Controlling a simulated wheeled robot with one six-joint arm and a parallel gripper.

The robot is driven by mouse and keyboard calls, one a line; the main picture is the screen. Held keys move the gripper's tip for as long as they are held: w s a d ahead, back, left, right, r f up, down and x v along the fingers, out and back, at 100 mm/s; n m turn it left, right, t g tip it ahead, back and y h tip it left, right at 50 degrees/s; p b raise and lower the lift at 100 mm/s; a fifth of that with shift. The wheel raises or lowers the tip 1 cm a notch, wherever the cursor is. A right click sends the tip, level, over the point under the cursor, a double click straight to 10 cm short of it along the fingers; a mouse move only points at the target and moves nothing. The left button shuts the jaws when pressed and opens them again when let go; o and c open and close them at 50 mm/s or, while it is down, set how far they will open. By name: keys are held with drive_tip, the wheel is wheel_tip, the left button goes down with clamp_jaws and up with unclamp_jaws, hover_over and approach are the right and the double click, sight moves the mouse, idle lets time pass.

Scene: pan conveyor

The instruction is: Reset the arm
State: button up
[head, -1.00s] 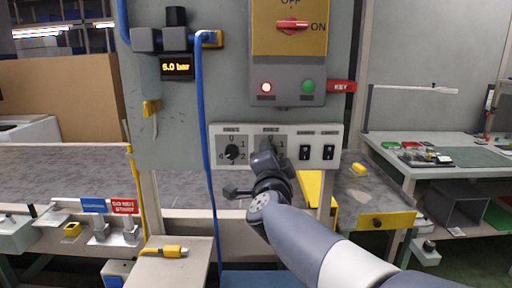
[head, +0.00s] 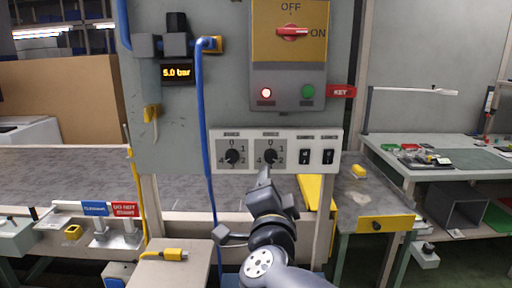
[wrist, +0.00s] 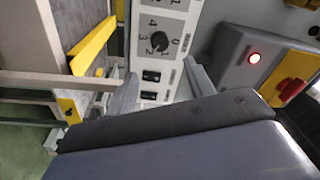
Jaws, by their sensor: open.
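My gripper (head: 264,178) is in the head view just below the right-hand knob of the white control panel (head: 212,159). In the wrist view its two fingers (wrist: 160,83) stand apart with nothing held between them. The left knob (head: 233,156) and the right knob (head: 270,156) show on the panel in the head view. One knob (wrist: 160,41) also shows in the wrist view, beyond the fingers and apart from them. Two black rocker switches (head: 316,156) sit at the panel's right end.
Above the panel is a grey box with a red switch handle (head: 292,33) at ON and a lit red lamp (head: 266,92). A blue hose (head: 203,110) hangs left of the panel. A yellow-fronted drawer table (head: 385,223) stands to the right. A yellow tool (head: 170,254) lies lower left.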

sight(271, 158)
drive_tip(key=w, duration=0.3)
drive_tip(key=w+b, duration=0.1)
drive_tip(key=w, duration=0.6)
drive_tip(key=shift+w+d+r, duration=0.3)
drive_tip(key=shift+w+r, duration=0.05)
drive_tip(key=shift+r, duration=0.05)
drive_tip(key=n, duration=0.2)
drive_tip(key=shift+s+r+n, duration=0.15)
drive_tip(key=shift+n, duration=0.25)
drive_tip(key=n+y+p, duration=0.1)
drive_tip(key=n, duration=0.3)
drive_tip(key=n+y+p, duration=0.1)
drive_tip(key=n+p, duration=0.1)
drive_tip(key=n, duration=0.4)
drive_tip(key=shift+r, duration=0.1)
drive_tip(key=n+p, duration=0.3)
drive_tip(key=n, duration=0.4)
drive_tip(key=shift+r+y, duration=0.1)
drive_tip(key=shift+y, duration=0.2)
drive_tip(key=n+p, duration=0.2)
drive_tip(key=n, duration=0.2)
drive_tip(key=shift+g+p, duration=0.4)
drive_tip(key=shift+n, duration=0.4)
drive_tip(key=shift+f, duration=0.25)
